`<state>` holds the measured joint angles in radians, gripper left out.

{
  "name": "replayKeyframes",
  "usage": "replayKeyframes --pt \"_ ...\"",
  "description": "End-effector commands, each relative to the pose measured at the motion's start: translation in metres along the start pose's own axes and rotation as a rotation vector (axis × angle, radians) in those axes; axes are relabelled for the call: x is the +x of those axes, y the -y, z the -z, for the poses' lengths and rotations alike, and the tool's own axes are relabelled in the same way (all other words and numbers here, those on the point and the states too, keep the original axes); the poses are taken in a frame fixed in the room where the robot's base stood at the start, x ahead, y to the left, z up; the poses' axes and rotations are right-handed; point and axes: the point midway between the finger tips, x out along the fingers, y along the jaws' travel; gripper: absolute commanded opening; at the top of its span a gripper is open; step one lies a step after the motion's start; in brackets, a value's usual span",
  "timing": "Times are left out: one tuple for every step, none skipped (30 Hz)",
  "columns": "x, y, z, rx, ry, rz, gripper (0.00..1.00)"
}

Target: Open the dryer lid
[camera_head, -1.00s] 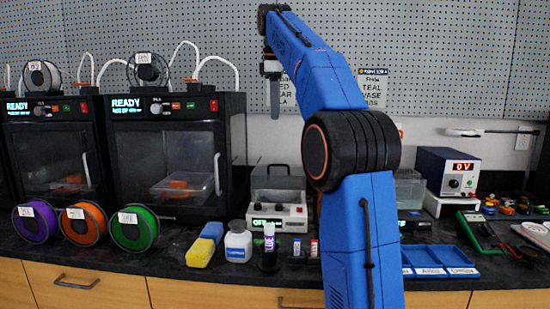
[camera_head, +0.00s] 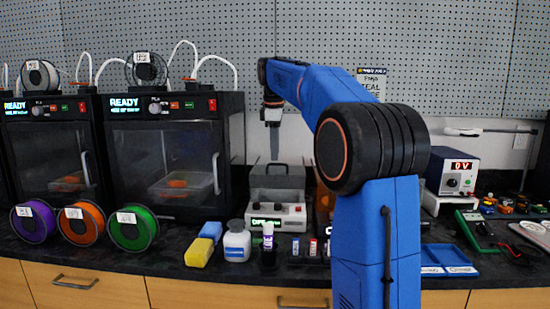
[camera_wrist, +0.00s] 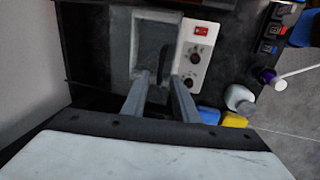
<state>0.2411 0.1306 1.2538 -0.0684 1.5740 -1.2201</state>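The dryer is a small grey box with a white front panel (camera_head: 277,215), standing on the black counter in the head view. Its grey, partly see-through lid (camera_head: 278,181) sits on top and looks shut. The dryer's panel also shows in the wrist view (camera_wrist: 197,50), with a red switch and two dark knobs, beside the pale lid area (camera_wrist: 148,35). My gripper (camera_head: 274,154) points down just above the lid. In the wrist view my gripper (camera_wrist: 161,80) has its two fingers apart. A dark shape lies between them; I cannot tell whether they touch the lid.
A black 3D printer (camera_head: 170,155) stands close on the left. A pegboard wall (camera_head: 210,40) is behind. Blue trays (camera_head: 447,262) lie at the right.

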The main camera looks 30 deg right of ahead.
Motion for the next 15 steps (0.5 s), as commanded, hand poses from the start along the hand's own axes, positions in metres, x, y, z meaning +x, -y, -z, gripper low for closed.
replayKeyframes --pt "0.007 0.0 0.0 0.0 0.0 0.0 0.27" --pt "0.011 0.0 0.0 0.0 0.0 0.001 0.27" --pt "0.015 0.0 0.0 0.0 0.0 0.001 0.27" --pt "0.018 0.0 0.0 0.0 0.0 0.0 0.27" --pt "0.02 0.0 0.0 0.0 0.0 0.0 0.27" --pt "0.024 0.0 0.0 0.0 0.0 0.0 0.27" --pt "0.025 0.0 0.0 0.0 0.0 0.0 0.27" --pt "0.027 0.0 0.0 0.0 0.0 0.0 0.27" --pt "0.028 0.0 0.0 0.0 0.0 0.0 0.27" --pt "0.029 0.0 0.0 0.0 0.0 0.0 0.27" --pt "0.029 0.0 0.0 0.0 0.0 -0.001 0.27" --pt "0.03 0.0 0.0 0.0 -0.001 -0.001 0.27" --pt "0.03 0.0 0.0 0.0 -0.001 -0.001 0.27" --pt "0.03 0.0 0.0 0.0 -0.001 -0.001 0.27" --pt "0.03 0.0 0.0 0.0 -0.001 -0.001 0.27"
